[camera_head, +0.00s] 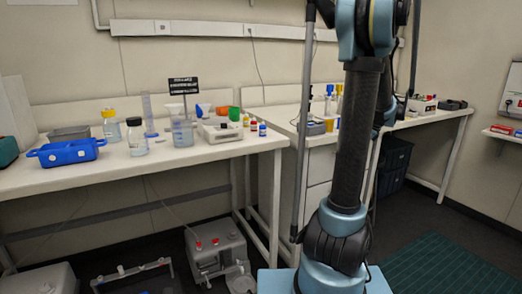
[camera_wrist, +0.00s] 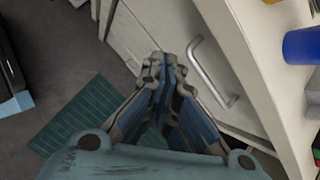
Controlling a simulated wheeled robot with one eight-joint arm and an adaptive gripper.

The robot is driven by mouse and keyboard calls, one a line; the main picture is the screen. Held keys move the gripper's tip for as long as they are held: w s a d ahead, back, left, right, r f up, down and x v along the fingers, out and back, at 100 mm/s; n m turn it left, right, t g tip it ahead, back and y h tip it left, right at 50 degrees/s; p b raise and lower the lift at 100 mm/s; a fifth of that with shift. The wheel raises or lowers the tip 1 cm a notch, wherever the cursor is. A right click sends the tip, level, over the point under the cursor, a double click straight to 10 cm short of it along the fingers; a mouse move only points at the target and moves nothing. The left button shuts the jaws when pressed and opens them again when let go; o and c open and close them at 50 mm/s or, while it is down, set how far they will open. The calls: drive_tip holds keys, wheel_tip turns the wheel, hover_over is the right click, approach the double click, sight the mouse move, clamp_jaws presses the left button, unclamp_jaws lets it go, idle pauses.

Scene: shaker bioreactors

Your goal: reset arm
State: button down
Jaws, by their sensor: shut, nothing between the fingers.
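My arm rises in the right middle of the head view, its upper links folded at the top edge. My gripper is not visible in the head view. In the wrist view my gripper (camera_wrist: 163,68) is shut, its two fingers together with nothing between them. It hangs in front of a white drawer cabinet with a metal handle (camera_wrist: 212,72). A green mat (camera_wrist: 80,112) lies on the floor below and to the left of the fingers.
A left bench (camera_head: 170,160) holds a blue tray (camera_head: 66,152), bottles and a grey device (camera_head: 219,131). A right bench (camera_head: 441,118) stands behind my arm. A blue cup (camera_wrist: 301,46) sits near the cabinet's edge. The green floor mat (camera_head: 445,265) is clear.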

drive_tip(key=s+a+f+n+g+h, duration=0.1)
drive_tip(key=s+a+n+g+h, duration=0.15)
drive_tip(key=s+a+n, duration=1.15)
drive_tip(key=s+a+f+n, duration=0.3)
drive_tip(key=s+f+n, duration=0.1)
drive_tip(key=s, duration=0.6)
drive_tip(key=s+a+f+n+h, duration=0.1)
drive_tip(key=s+a+f+n, duration=0.3)
drive_tip(key=s, duration=0.5)
drive_tip(key=shift+s+f+n+g, duration=0.35)
drive_tip(key=shift+f+n+g, duration=0.05)
drive_tip(key=shift+f+g, duration=0.1)
drive_tip(key=shift+h, duration=0.25)
